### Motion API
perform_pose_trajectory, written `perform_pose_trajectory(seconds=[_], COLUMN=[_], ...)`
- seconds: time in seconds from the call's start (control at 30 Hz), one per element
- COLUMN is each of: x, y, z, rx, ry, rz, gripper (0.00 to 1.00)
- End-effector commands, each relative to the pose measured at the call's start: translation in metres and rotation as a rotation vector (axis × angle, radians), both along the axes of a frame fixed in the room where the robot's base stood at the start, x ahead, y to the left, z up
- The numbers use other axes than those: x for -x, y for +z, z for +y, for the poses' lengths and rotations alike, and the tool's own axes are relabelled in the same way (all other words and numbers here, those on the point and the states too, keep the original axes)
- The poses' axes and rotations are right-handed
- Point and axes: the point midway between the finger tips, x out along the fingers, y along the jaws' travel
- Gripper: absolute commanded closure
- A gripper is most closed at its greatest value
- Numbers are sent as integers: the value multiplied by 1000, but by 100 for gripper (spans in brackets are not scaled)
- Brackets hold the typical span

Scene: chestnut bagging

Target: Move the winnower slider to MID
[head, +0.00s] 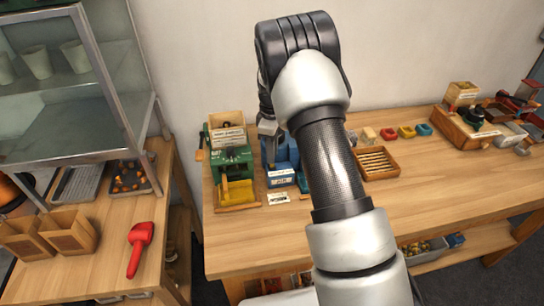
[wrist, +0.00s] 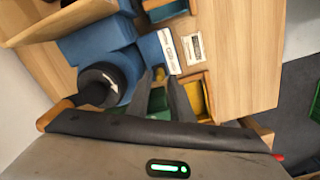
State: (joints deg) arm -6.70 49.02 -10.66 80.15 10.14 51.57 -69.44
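A green machine (head: 232,160) with a white label and a yellow tray (head: 237,192) stands at the left of the long table. A blue machine (head: 284,152) stands just right of it, partly hidden by my arm. I cannot tell from the labels which one is the winnower, and I cannot make out its slider. In the wrist view, a dark round part with a white arrow (wrist: 98,86) sits by the blue body (wrist: 100,42). My gripper (wrist: 158,74) points down over the machines, its dark fingers slightly apart with nothing seen between them. Its fingertips are hidden in the head view.
A small printed card (head: 278,198) lies before the blue machine. The long table's front is clear.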

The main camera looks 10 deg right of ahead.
Motion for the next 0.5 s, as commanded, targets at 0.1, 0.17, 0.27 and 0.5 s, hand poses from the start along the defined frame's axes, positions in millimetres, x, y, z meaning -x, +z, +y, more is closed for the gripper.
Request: perform_pose_trajectory(seconds=[0.1, 0.17, 0.27, 0.5], x=[0, 0, 0, 0], y=[-15, -20, -24, -26], z=[0, 0, 0, 0], rx=[0, 0, 0, 0], ry=[0, 0, 0, 0], rz=[1, 1, 1, 0], gripper=[80, 80, 80, 80])
